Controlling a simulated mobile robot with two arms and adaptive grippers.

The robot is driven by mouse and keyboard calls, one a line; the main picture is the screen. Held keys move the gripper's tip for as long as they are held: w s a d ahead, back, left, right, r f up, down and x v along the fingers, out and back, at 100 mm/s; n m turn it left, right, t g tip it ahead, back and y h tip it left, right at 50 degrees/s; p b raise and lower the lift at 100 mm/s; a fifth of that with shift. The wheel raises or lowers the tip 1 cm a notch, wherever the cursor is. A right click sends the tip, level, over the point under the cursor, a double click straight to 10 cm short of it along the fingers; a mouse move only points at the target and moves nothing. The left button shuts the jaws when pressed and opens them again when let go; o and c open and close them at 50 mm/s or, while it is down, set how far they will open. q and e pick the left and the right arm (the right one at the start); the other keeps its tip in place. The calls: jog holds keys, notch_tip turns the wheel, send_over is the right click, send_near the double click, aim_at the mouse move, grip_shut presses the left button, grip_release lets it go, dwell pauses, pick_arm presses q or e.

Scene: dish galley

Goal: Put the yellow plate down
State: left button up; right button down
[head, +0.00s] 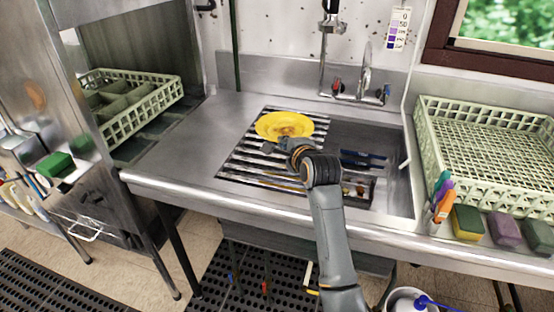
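The yellow plate (284,121) is at the slatted rack (238,164) over the left part of the sink. It lies roughly level, face up, with a brown stain near its middle. I cannot tell whether it rests on the slats or is held just above them. My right gripper (276,146) is at the plate's near rim, with the arm coming up from the bottom of the view. Its fingertips are small and partly hidden, so I cannot tell whether they are closed on the rim. My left gripper is out of view.
The sink basin (393,150) is open right of the rack, below the faucet (337,87). A pale green dish crate (440,172) and sponges (467,222) stand at the right. Another crate (141,112) is at the left. The steel counter (190,140) left of the rack is clear.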

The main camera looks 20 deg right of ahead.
send_over(277, 168)
notch_tip(277, 168, down, 5)
jog(key=shift+s+f, duration=0.1)
jog(key=shift+f, duration=1.6)
jog(key=c, duration=1.8)
grip_release()
jog(key=shift+f, duration=0.1)
jog(key=v, duration=1.2)
